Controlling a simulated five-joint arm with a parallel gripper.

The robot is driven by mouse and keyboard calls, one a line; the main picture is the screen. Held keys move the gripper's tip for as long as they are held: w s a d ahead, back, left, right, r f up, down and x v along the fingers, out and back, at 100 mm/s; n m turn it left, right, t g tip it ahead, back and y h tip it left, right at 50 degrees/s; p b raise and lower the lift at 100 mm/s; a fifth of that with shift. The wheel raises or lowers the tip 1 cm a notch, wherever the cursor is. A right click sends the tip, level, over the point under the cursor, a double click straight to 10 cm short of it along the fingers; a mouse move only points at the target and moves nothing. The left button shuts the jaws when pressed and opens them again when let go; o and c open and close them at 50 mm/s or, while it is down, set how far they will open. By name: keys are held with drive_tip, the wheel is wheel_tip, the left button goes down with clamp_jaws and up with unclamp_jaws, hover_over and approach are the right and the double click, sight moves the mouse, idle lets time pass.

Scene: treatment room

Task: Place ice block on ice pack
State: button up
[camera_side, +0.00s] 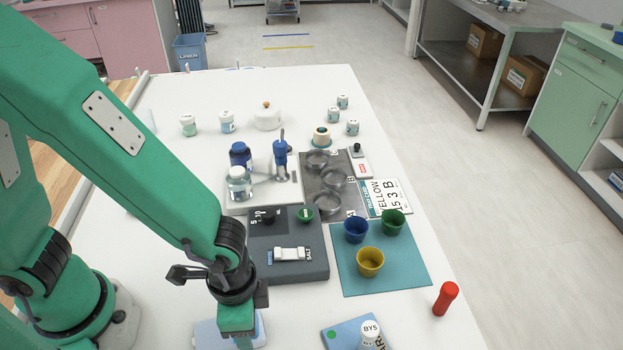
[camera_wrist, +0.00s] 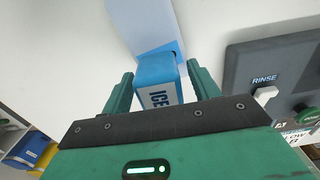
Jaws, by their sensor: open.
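The ice block (camera_wrist: 156,70), blue on top with a white side lettered "ICE", is between my gripper's two green fingers in the wrist view. Gaps show on both sides, so the open fingers are around the block without gripping it. The ice pack (camera_wrist: 138,18), a pale blue and white slab, lies just beyond the block, under or against its far end; the exact contact is hidden. In the side view, my gripper (camera_side: 237,334) points down over the pale ice pack (camera_side: 206,336) at the bottom edge. I cannot make out the block there.
A grey device (camera_side: 288,245) with a white switch stands behind and right of my gripper. A teal mat (camera_side: 400,272) with three cups is further right. A blue card (camera_side: 340,332) with a white bottle and a red tube (camera_side: 445,298) are at the front right. The table's left side is clear.

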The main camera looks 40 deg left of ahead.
drive_tip(key=shift+r, duration=0.15)
drive_tip(key=shift+r, duration=6)
drive_tip(key=w+a+r+n+t, duration=0.2)
drive_tip(key=a+r+n, duration=0.2)
drive_tip(key=a, duration=0.7)
drive_tip(key=w+a+r+n+t, duration=0.2)
drive_tip(key=a+r+n, duration=0.3)
drive_tip(key=a, duration=0.6)
drive_tip(key=shift+a+t, duration=0.25)
drive_tip(key=shift+t, duration=0.55)
drive_tip(key=shift+o, duration=0.5)
drive_tip(key=shift+w+r, duration=0.1)
